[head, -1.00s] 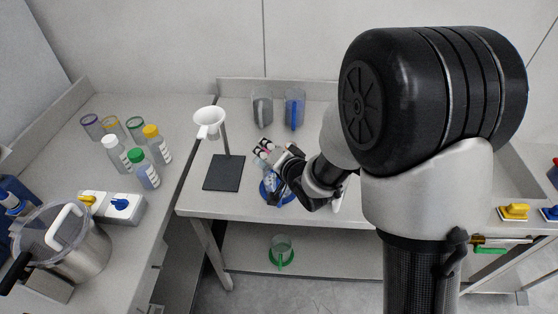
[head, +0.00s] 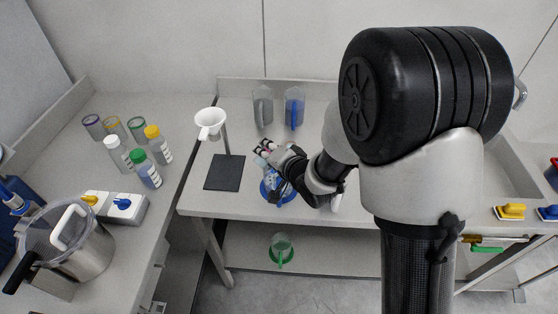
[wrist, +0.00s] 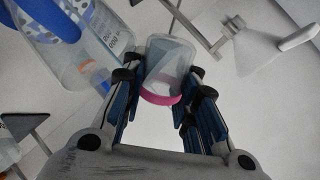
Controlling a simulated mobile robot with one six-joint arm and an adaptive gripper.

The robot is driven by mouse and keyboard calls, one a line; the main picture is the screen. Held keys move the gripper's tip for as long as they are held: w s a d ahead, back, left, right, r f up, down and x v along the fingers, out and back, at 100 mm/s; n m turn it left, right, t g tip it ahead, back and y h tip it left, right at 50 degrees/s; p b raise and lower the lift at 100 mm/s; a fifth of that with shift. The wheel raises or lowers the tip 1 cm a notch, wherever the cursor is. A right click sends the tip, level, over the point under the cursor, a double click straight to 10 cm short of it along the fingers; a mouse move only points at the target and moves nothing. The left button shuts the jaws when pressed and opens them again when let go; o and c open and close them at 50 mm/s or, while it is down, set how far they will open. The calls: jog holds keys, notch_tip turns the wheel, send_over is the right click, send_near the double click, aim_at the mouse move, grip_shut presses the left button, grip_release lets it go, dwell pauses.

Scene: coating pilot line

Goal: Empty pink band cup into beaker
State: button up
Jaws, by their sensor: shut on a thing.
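My gripper (wrist: 158,82) is shut on a clear cup (wrist: 168,62) with a pink band (wrist: 160,98), in the wrist view. The wrist view is strongly rolled. I cannot tell what is inside the cup. A clear graduated beaker (wrist: 97,50) with blue parts is close beside the cup at the upper left of the wrist view. In the head view my gripper (head: 266,153) is above the worktop, over a blue-based vessel (head: 266,193) that looks like this beaker. My arm partly hides both there.
A white funnel (head: 210,122) on a stand with a dark base (head: 224,173) is just left of my gripper. Two tall jugs, one grey (head: 262,107) and one blue-handled (head: 294,110), stand behind. Several bottles and a steel pot (head: 88,256) occupy the left bench.

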jog(key=shift+m+g+y+p, duration=0.3)
jog(key=shift+m+p, duration=0.1)
jog(key=shift+p, duration=0.85)
dwell(0.4)
jog(key=shift+w+d+r+m+g+y+p, duration=0.25)
jog(key=shift+w+d+m+p, duration=0.3)
jog(key=shift+p, duration=1.4)
jog(key=shift+w+g+p, duration=0.1)
jog(key=shift+g+p, duration=0.15)
jog(key=shift+p, duration=0.65)
jog(key=shift+f, duration=0.1)
dwell(1.0)
jog(key=b, duration=0.2)
jog(key=shift+s+a+f+b, duration=0.25)
jog(key=shift+b, duration=0.1)
jog(key=shift+s+a+n+t+b, duration=0.3)
jog(key=shift+n+t+b, duration=0.2)
jog(key=shift+b, duration=0.55)
jog(key=shift+r+b, duration=0.1)
jog(key=shift+b, duration=0.2)
jog(key=n+b, duration=0.1)
jog(key=b, duration=0.1)
jog(key=t+h+b, duration=0.1)
jog(key=b, duration=0.2)
jog(key=shift+s+a+f+n, duration=0.1)
jog(key=shift+s+f+n, duration=0.1)
jog(key=shift+f+n, duration=0.15)
jog(key=shift+r+n+t+h+b, duration=0.3)
jog(key=shift+t+h+b, duration=0.1)
jog(key=shift+b, duration=0.7)
